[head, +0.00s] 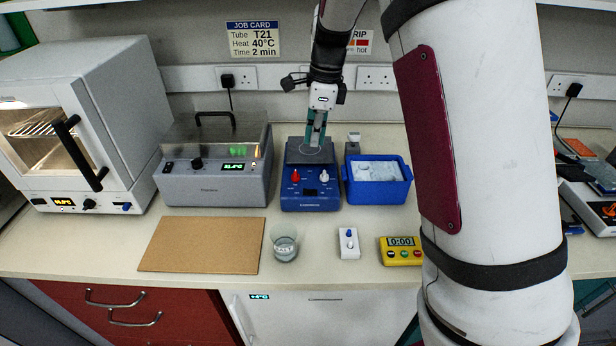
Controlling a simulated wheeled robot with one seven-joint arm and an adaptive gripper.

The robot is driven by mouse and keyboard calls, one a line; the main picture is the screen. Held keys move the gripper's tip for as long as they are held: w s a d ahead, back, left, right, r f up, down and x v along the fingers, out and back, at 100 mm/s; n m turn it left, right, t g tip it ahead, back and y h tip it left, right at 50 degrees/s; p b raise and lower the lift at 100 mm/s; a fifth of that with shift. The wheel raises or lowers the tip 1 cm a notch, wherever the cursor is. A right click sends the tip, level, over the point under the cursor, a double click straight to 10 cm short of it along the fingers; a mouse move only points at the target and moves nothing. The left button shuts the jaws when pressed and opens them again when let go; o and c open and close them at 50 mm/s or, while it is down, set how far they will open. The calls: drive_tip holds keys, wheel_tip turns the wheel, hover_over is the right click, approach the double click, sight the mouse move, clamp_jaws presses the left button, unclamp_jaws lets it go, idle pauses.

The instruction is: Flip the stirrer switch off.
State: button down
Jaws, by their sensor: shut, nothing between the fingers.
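The blue stirrer (311,202) stands at the middle of the bench, with a dark grey top plate (297,157). Its front panel carries a red knob (295,176) and a white knob (324,176). Small dark controls sit lower on the panel, too small to tell which is the switch or how it is set. My gripper (314,145) points down over the top plate, behind the knobs. Its teal fingers are shut and empty. I cannot tell whether the fingertips touch the plate.
A grey bath (215,190) stands left of the stirrer, and a blue ice tub (379,191) close on its right. In front are a glass beaker (284,245), a small white box (349,247), a yellow timer (401,257) and a bare brown board (202,244).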

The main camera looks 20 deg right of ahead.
sight(306, 190)
drive_tip(key=f, duration=0.4)
drive_tip(key=a+f+p, duration=0.1)
drive_tip(key=f, duration=0.4)
drive_tip(key=f+p, duration=0.1)
drive_tip(key=f, duration=0.3)
drive_tip(key=shift+w+a+f, duration=0.25)
drive_tip(key=shift+a+f, duration=0.05)
drive_tip(key=shift+f, duration=0.1)
drive_tip(key=shift+f, duration=0.1)
